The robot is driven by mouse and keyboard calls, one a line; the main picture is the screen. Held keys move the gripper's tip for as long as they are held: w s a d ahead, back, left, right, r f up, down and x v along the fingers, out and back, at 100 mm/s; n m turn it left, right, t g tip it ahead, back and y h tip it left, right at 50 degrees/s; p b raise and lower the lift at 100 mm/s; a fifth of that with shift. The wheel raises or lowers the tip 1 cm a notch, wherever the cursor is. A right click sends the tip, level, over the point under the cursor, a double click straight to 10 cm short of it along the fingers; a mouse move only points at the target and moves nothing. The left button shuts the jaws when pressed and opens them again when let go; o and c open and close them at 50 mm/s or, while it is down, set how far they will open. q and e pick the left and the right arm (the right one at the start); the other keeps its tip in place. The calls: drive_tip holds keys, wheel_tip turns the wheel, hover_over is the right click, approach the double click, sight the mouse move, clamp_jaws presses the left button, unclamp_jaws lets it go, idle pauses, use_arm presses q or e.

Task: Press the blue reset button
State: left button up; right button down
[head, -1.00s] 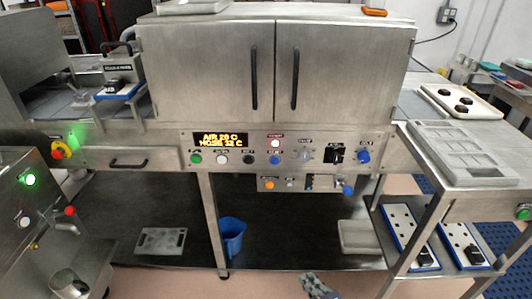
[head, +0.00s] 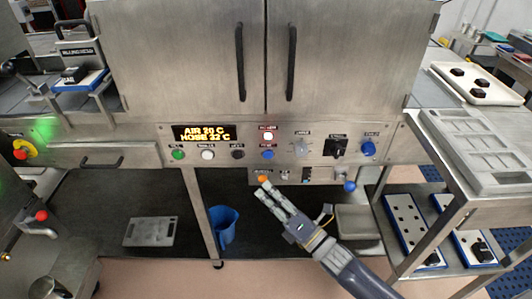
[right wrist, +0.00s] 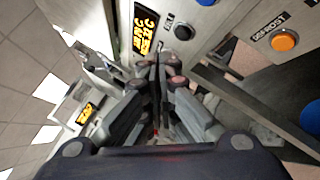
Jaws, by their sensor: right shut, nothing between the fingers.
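A blue button (head: 267,154) sits on the steel control panel (head: 400,150), below a lit red-and-white one; its small label is hard to read. A larger blue knob (head: 369,148) is at the panel's right end. Another blue knob (head: 349,186) is on the lower strip. My right gripper (head: 266,187) is shut and empty, reaching up from the lower right. Its tips overlap the orange button in the head view, below the blue button; contact cannot be told. The shut fingers also show in the right wrist view (right wrist: 166,76). My left gripper is not in view.
Green (head: 179,154), white (head: 208,154) and black (head: 238,153) buttons line the panel left of the blue one. An orange button (right wrist: 285,40) marked DEFROST shows in the right wrist view. A blue bucket (head: 223,228) stands below. A steel rack (head: 440,180) is at the right.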

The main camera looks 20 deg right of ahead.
sight(268, 155)
use_arm(q)
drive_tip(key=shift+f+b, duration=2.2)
drive_tip(key=shift+b, duration=0.05)
use_arm(e)
drive_tip(key=w+d, duration=0.2)
drive_tip(key=w, duration=0.6)
drive_tip(key=shift+w+d, duration=0.25)
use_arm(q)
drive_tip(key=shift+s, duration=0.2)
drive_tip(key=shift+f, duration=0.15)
use_arm(e)
drive_tip(key=shift+w, duration=0.15)
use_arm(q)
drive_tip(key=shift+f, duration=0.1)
use_arm(e)
drive_tip(key=shift+w+d, duration=0.15)
drive_tip(key=shift+w, duration=0.1)
